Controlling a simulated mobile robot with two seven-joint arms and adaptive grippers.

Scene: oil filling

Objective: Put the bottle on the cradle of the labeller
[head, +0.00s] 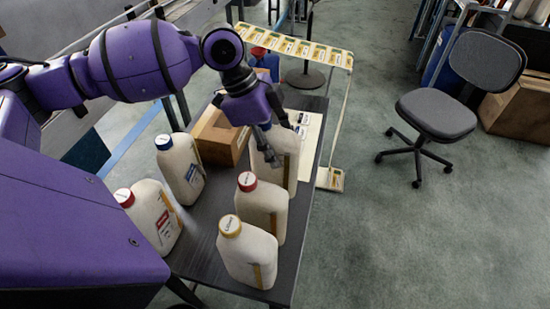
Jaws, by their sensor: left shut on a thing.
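My left gripper (273,137) reaches over the dark table and is shut on a cream bottle (287,167) near its top. The gripper hides the bottle's cap. The bottle looks upright; I cannot tell whether its base touches the table. I cannot clearly make out the labeller or its cradle; a pale flat panel (312,130) shows just behind the held bottle. My right gripper is not in view.
Other cream bottles stand on the table (203,240): a blue-capped one (182,172), two red-capped ones (155,215) (262,210) and a yellow-capped one (246,255). A brown box (221,137) is left of the gripper. A yellow-patterned frame (305,50) stands behind.

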